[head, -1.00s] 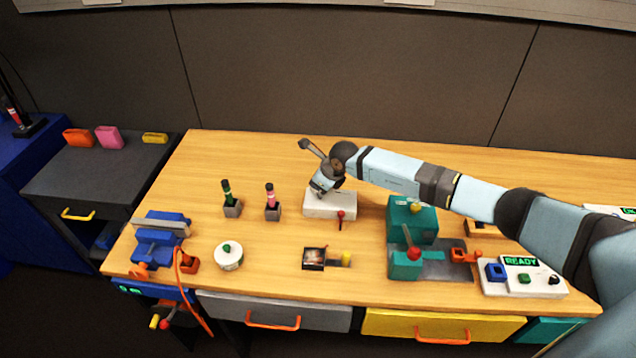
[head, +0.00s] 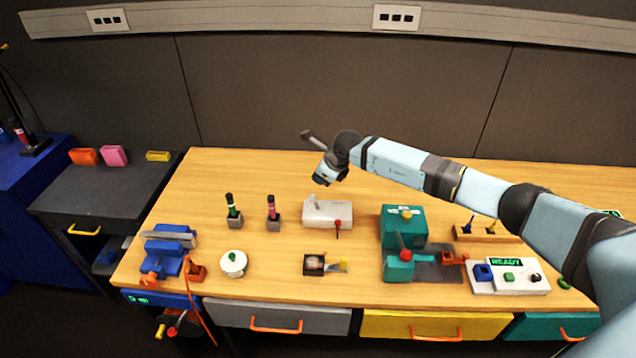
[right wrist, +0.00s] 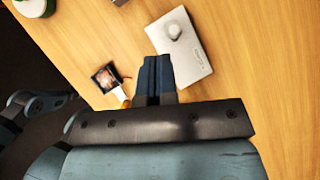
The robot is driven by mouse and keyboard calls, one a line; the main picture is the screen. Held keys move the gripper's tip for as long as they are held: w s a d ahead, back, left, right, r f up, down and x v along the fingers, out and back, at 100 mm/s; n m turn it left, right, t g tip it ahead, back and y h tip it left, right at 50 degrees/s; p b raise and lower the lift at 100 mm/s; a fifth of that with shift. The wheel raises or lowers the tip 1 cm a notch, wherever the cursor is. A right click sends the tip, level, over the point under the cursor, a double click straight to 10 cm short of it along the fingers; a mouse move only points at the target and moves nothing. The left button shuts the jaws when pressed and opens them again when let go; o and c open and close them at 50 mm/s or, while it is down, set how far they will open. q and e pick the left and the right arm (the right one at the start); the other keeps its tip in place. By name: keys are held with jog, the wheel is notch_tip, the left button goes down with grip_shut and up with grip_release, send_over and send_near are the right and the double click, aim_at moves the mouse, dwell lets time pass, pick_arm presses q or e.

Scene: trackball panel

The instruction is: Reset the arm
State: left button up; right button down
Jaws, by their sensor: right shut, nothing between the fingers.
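My right gripper (head: 326,178) is in the air above and behind the white trackball box (head: 342,216), apart from it. In the right wrist view its dark blue fingers (right wrist: 156,76) are shut together with nothing between them. The white box (right wrist: 196,58) with its pale round ball (right wrist: 173,30) lies beyond and to the right of the fingertips there. A red-tipped lever (head: 337,224) stands at the box's front in the head view. My left gripper is not in view.
Two upright handled tools (head: 233,212) (head: 272,213) stand left of the box. A blue vise (head: 167,250), a round white pot (head: 233,264), a small dark tray (head: 313,265), a teal machine (head: 404,228) and a READY panel (head: 510,285) stand on the wooden bench. The bench's back left is clear.

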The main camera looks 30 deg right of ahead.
jog(key=shift+d, duration=0.1)
dwell(0.3)
jog(key=s+a+f+m+t+y, duration=0.25)
jog(key=s+a+m+y, duration=0.4)
jog(key=s+a, duration=0.4)
jog(key=s+a+f+m+t+y, duration=0.1)
jog(key=s+a+m+t+y, duration=0.2)
jog(key=s+a+m+y, duration=0.7)
jog(key=s+d+f+m+h, duration=0.2)
jog(key=s+f+m+h, duration=0.3)
jog(key=s+m+h, duration=0.3)
jog(key=s+d+f+m+h, duration=0.2)
jog(key=s+f+m+h, duration=0.3)
jog(key=m, duration=1.1)
jog(key=s+h, duration=0.3)
jog(key=s, duration=0.3)
jog(key=shift+s+d, duration=0.3)
jog(key=shift+s, duration=0.1)
